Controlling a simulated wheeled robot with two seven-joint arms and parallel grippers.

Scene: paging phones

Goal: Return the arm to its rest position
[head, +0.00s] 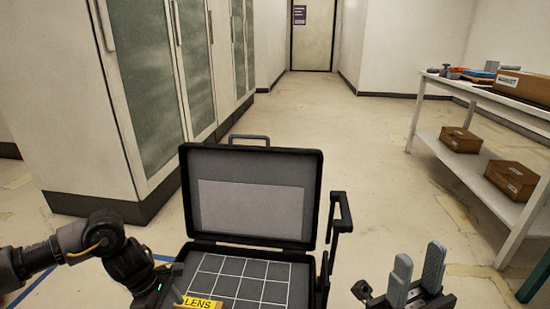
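My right gripper (419,262) stands at the bottom right, right of the open case. Its two grey fingers point up with a gap between them and nothing in it. My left arm comes in from the left and bends down at the case's near left corner. Only part of my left gripper (172,294) shows at the bottom edge, so I cannot tell whether it is open. A yellow LENS label (201,303) is beside it, cut off by the picture's edge. I cannot tell whether the gripper touches the labelled thing.
A black case (312,190) stands open, lid upright, with a gridded floor (241,276). A white table (425,84) at right bears a brown box (524,87) and small items; more boxes (461,139) lie on its lower shelf. Tall cabinets (150,80) line the left. The floor between is clear.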

